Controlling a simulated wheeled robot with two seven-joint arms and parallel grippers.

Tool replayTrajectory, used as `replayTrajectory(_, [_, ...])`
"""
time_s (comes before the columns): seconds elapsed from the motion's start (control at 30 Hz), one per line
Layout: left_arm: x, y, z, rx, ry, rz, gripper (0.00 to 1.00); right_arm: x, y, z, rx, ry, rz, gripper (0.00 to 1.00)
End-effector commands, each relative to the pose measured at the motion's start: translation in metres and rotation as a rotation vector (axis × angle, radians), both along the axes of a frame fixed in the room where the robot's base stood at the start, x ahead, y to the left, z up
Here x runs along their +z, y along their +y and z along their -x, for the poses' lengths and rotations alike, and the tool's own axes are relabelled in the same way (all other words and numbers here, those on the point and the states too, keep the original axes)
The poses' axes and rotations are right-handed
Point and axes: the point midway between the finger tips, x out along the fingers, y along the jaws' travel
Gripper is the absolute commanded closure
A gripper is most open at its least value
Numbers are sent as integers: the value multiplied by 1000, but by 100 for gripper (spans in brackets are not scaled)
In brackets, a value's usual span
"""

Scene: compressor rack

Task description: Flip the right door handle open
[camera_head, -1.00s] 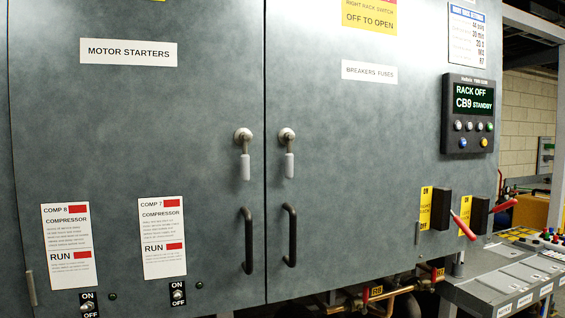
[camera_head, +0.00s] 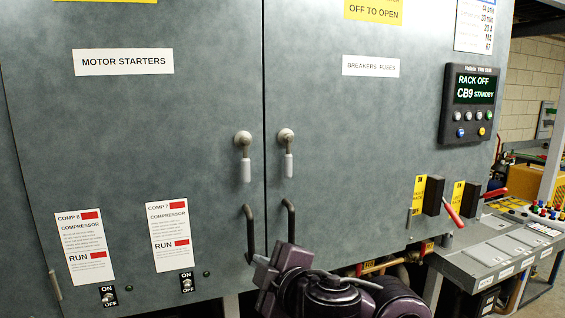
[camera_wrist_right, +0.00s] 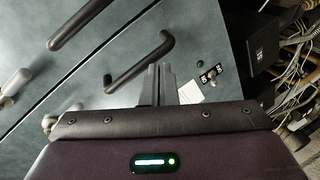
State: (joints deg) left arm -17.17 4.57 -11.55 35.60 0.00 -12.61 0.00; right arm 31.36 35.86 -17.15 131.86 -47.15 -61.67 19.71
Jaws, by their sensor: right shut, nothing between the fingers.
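The right door's turn handle (camera_head: 287,152), a round metal boss with a pale grip hanging straight down, sits just right of the door seam. The left door's matching handle (camera_head: 244,157) also hangs down. My right gripper (camera_head: 261,264) is low in front of the doors, below both turn handles and near the lower ends of the dark bar pulls. In the wrist view its fingers (camera_wrist_right: 158,84) are closed together and empty, near one bar pull (camera_wrist_right: 140,62). A pale grip (camera_wrist_right: 15,88) shows at that view's left edge. My left gripper is out of view.
The right door's bar pull (camera_head: 290,222) is partly hidden behind my right arm. To the right are black switch blocks with red levers (camera_head: 452,214), a display panel (camera_head: 468,104) and a sloped control desk (camera_head: 495,250). The door face around the turn handles is clear.

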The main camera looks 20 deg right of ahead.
Motion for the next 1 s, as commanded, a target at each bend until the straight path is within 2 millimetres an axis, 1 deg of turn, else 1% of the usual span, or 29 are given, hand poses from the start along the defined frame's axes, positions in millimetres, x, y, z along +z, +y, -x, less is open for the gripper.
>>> replayTrajectory(0.03, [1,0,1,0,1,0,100,21,-1,1,14,-50,47,100])
replayTrajectory(0.2, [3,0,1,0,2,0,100,80,-8,12,46,-186,214,100])
replayTrajectory(0.3, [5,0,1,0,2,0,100,111,-16,21,44,-253,315,100])
replayTrajectory(0.4, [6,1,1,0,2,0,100,133,-25,29,32,-297,393,100])
replayTrajectory(0.5, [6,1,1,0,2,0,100,145,-32,34,21,-320,435,100])
replayTrajectory(0.6, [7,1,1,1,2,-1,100,149,-34,36,18,-326,452,100])
replayTrajectory(0.9, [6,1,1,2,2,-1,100,148,-34,36,19,-325,451,100])
replayTrajectory(1.0, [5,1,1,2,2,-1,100,148,-33,32,18,-324,451,100])
